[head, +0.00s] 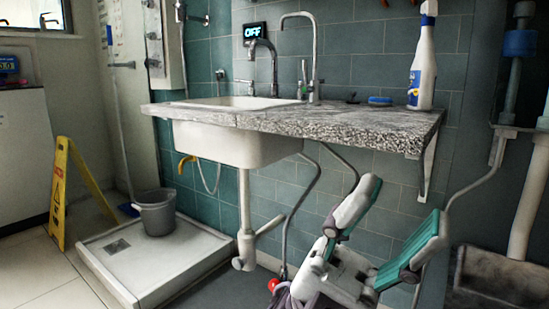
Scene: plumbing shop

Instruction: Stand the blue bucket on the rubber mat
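A grey bucket (157,214) stands upright in the white shower tray (189,268) at the left; it looks grey, not blue. A small blue thing shows behind it, too hidden to identify. A dark grey surface (222,291) lies on the floor under the sink, right of the tray; I cannot tell whether it is the rubber mat or bare floor. My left gripper (402,206), white and teal, is at the lower right in front of the counter. Its fingers are spread and nothing is between them. It is far right of the bucket. My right gripper is not in view.
A speckled stone counter (350,125) with a white sink (235,140) juts out above. Its drain pipe (245,215) and hoses hang below. A white spray bottle (422,75) stands on the counter. A yellow floor sign (62,190) stands left of the tray.

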